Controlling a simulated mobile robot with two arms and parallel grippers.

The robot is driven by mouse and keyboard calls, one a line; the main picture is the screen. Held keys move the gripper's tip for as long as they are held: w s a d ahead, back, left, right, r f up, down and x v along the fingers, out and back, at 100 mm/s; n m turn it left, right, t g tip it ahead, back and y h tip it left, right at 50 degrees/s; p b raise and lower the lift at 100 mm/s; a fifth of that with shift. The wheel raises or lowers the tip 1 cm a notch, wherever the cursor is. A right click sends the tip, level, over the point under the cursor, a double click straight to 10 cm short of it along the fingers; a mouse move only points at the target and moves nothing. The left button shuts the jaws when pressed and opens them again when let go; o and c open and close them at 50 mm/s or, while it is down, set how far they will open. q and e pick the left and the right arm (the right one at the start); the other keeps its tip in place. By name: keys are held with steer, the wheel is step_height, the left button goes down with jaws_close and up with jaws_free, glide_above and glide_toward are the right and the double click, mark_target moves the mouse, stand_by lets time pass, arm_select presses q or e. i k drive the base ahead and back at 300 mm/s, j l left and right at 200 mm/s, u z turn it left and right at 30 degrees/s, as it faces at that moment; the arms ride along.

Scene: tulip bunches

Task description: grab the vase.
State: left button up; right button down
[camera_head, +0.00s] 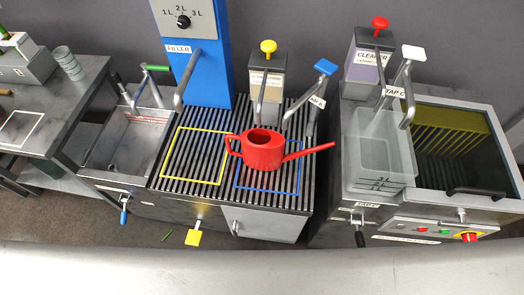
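No thing that is plainly a vase shows in the head view. A clear, open-topped container (381,152) with level marks near its bottom stands under tap C at the right; I cannot tell whether this is the vase. A red watering can (262,152) with a long spout pointing right stands on the slatted counter, over the blue-outlined square. Neither of my grippers is in view, and nothing in view is held.
A blue filler (205,75) stands behind the slatted counter, whose yellow-outlined square (195,158) is empty. A cleaner dispenser (364,75) and tap C (406,80) rise behind the clear container. A sink (140,140) is at left, a dark basin (450,145) at right.

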mark_target(48, 168)
steer(key=u, duration=1.95)
steer(key=i+j+z, duration=0.1)
steer(key=z, duration=0.2)
steer(key=i+j+z, duration=0.1)
steer(key=z, duration=0.15)
steer(key=i+j+z, duration=0.1)
steer(key=j, duration=0.25)
steer(key=i+j+z, duration=0.1)
steer(key=i+j, duration=0.15)
steer(key=i+j+z, duration=0.1)
steer(key=j, duration=0.3)
steer(key=i+j+z, duration=0.1)
steer(key=j, duration=0.3)
steer(key=i+j+z, duration=0.1)
steer(key=j, duration=0.25)
steer(key=i+j, duration=0.2)
steer(key=j, duration=0.2)
steer(key=z, duration=0.05)
